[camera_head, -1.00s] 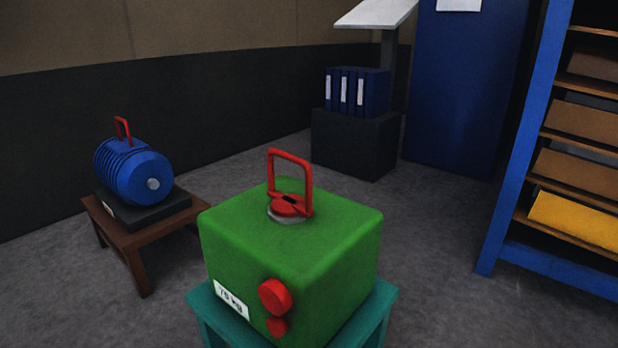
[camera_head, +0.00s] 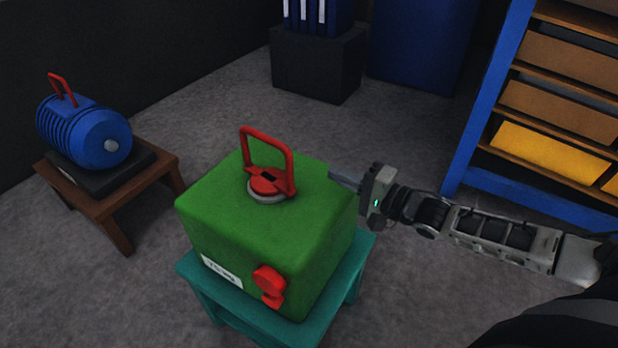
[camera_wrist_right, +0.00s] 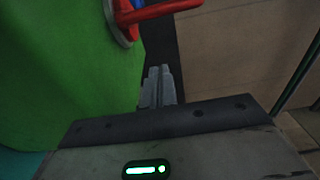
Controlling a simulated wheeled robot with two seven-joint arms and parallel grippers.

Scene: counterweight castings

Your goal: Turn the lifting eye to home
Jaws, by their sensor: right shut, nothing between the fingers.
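A green block casting (camera_head: 260,215) with a white label stands on a teal stool (camera_head: 265,325). A red lifting eye (camera_head: 290,160), a square handle on a round red swivel base, stands upright on its top. My right gripper (camera_head: 334,174) is shut and empty, beside the top right edge of the casting, to the right of the eye and apart from it. In the right wrist view its fingertips (camera_wrist_right: 160,72) point past the green casting (camera_wrist_right: 60,80), and part of the red eye (camera_wrist_right: 155,12) shows at the top. My left gripper is not in view.
A blue motor (camera_head: 88,130) with a red handle sits on a brown stool (camera_head: 125,230) at the left. A blue shelf rack (camera_head: 480,115) with boxes stands at the right. A dark plinth (camera_head: 318,65) with binders is behind. Floor between them is clear.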

